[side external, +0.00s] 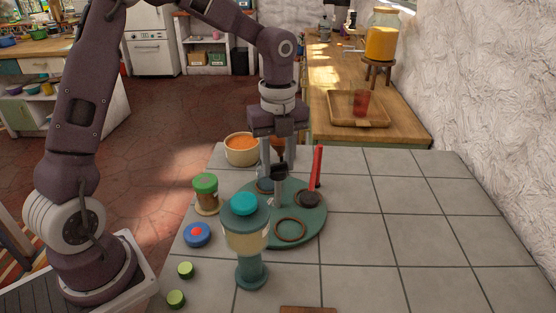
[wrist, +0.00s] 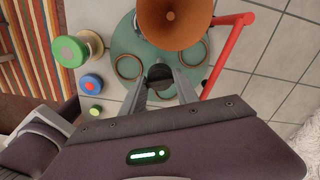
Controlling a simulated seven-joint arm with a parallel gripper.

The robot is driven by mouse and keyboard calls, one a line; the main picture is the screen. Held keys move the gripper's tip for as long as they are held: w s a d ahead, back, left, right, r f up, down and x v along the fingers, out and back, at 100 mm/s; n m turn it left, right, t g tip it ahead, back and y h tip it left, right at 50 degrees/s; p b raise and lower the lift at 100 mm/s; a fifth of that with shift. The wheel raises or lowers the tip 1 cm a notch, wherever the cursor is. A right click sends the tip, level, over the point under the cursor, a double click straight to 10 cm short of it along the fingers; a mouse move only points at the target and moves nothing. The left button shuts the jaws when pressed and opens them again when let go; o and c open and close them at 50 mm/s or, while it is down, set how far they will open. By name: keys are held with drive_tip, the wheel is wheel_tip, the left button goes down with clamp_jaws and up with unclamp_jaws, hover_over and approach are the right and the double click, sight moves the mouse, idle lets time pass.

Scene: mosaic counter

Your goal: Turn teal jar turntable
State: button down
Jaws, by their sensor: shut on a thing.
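The round teal turntable (side external: 310,226) lies on the tiled counter, with dark ring-shaped seats on it; it also shows in the wrist view (wrist: 117,40). A pale jar (side external: 245,243) with a teal lid (side external: 243,204) stands above a teal base (side external: 251,272) at the turntable's near edge. I cannot make out this jar in the wrist view. My gripper (side external: 278,176) points down over the turntable. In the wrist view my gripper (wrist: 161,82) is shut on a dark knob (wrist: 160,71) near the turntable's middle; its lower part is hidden.
A red handle (side external: 318,167) rises at the turntable's right. A brown funnel-shaped vessel (wrist: 174,22) is just beyond my fingers. A green-lidded jar (side external: 205,195), a blue disc (side external: 197,235) and a cream bowl (side external: 241,150) stand at left. The counter's right side is clear.

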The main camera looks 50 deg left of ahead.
drive_tip(key=shift+w+r+m, duration=0.1)
drive_tip(key=shift+m, duration=2.2)
drive_tip(key=c, duration=1.2)
unclamp_jaws()
wheel_tip(320, 180, up, 7)
